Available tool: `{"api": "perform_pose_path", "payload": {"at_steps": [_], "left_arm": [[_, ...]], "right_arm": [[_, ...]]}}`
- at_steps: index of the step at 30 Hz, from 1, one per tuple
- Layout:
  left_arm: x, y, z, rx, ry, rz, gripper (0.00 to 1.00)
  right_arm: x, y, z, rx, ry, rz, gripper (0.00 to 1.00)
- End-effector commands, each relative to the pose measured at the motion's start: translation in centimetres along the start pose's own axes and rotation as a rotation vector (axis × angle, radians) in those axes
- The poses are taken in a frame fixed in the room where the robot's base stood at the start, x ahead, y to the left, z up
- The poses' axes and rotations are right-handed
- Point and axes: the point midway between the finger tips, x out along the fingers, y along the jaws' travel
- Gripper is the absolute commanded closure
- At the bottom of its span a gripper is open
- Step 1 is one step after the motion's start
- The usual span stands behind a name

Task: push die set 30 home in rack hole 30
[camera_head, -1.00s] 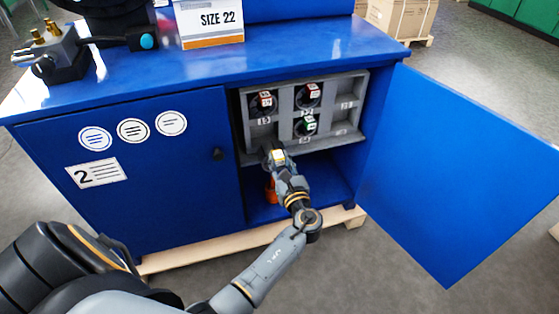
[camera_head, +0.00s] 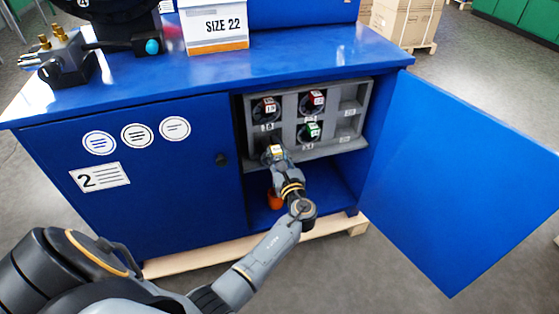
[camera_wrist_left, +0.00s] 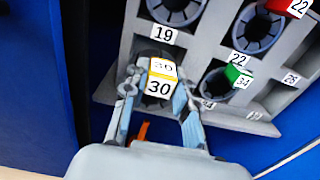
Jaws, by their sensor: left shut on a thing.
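Die set 30 (camera_wrist_left: 160,78), with a yellow-edged label block reading 30, is between the fingers of my left gripper (camera_wrist_left: 157,98), which is shut on it. In the head view, the left gripper (camera_head: 273,156) reaches into the open cabinet at the rack's lower left, and the die set's pale label (camera_head: 275,150) shows at its tip. The grey rack (camera_head: 339,145) stands inside the cabinet. Die set 30 is at the rack's lower-left hole, below the hole marked 19. The gripper and die set mostly hide that hole, so I cannot tell how deep it sits. My right gripper is out of view.
Red-labelled die sets 19 (camera_head: 270,105) and 22 (camera_head: 314,99) and green-labelled 34 (camera_head: 312,131) sit in other holes. An orange object (camera_head: 274,200) is on the cabinet floor below the arm. The open blue door (camera_head: 460,180) stands to the right.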

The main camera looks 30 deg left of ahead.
Motion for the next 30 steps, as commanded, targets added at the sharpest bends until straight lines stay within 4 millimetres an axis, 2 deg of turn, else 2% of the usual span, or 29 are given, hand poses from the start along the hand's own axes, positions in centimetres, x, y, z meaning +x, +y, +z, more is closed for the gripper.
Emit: {"api": "perform_pose_path", "payload": {"at_steps": [1, 11, 30], "left_arm": [[0.38, -0.10, 0.64, -0.004, -0.012, 0.000, 1.00], [0.87, -0.09, 0.67, -0.004, -0.012, 0.001, 1.00], [0.83, -0.09, 0.71, -0.003, -0.012, 0.000, 1.00]], "right_arm": [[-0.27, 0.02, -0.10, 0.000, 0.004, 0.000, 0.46], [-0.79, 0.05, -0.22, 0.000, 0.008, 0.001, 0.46], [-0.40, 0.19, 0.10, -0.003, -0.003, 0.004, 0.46]]}}
